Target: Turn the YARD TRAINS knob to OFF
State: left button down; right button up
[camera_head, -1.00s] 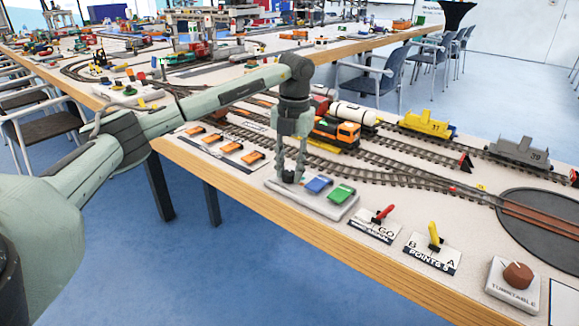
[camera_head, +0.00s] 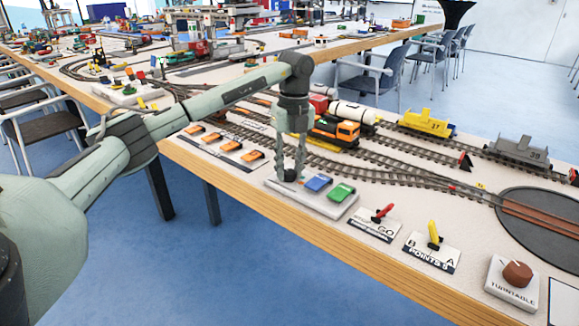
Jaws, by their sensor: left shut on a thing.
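A pale control plate (camera_head: 310,203) lies near the table's front edge, with a blue button (camera_head: 318,183) and a green button (camera_head: 341,192). At its left end, a small dark knob (camera_head: 290,176) shows between my fingertips; most of it is hidden. I cannot read the plate's label or the knob's setting. My left gripper (camera_head: 289,179) points straight down over that end of the plate and is shut on the knob. My right gripper is not in view.
Orange switches (camera_head: 229,145) lie left of the plate. A red lever (camera_head: 382,213), a yellow lever (camera_head: 434,236) and a brown turntable knob (camera_head: 517,274) lie to its right. An orange locomotive (camera_head: 335,131) stands on the tracks close behind my gripper.

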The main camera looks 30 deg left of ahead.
aim_at(292, 171)
pick_arm(q)
jog(key=shift+n, duration=0.3)
dwell(0.4)
jog(key=c, duration=1.2)
grip_release()
jog(key=shift+r, duration=0.1)
jog(key=r, duration=1.1)
jog(key=shift+w+d+r, duration=0.15)
jog(key=shift+w+r, duration=0.15)
jog(key=shift+r, duration=0.1)
